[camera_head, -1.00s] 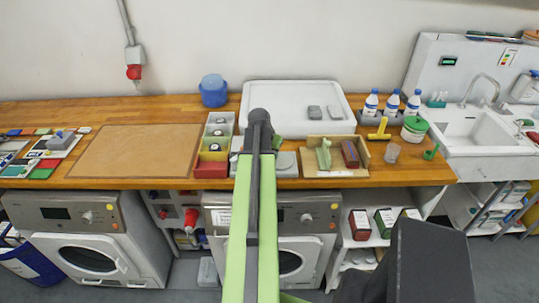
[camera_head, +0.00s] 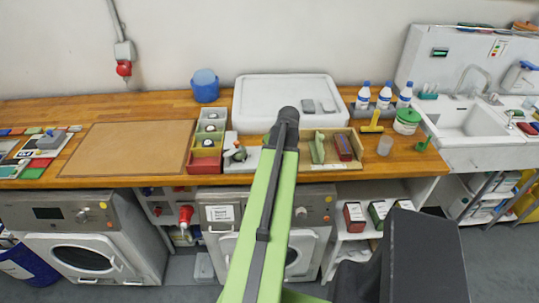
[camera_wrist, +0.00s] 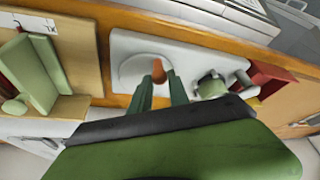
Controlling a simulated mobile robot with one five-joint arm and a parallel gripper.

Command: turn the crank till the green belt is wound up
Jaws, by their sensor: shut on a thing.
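The winder has a pale grey base (camera_wrist: 122,46) and shows in the head view (camera_head: 250,158) at the counter's front edge, partly behind my arm. Its crank is a light round disc (camera_wrist: 131,68) with an orange-brown handle (camera_wrist: 158,70). The green belt (camera_wrist: 212,87) sits on a spool at the right of the base in the wrist view; how much is wound is too small to tell. My gripper (camera_wrist: 159,82) has its two dark green fingers closed around the crank handle. In the head view my arm hides the gripper and crank.
A wooden tray (camera_head: 318,164) with a green and a dark red item stands right of the winder. A partitioned box with a red front (camera_head: 205,166) stands close on its left. A white tub (camera_head: 262,97) is behind. The brown mat (camera_head: 95,165) further left is bare.

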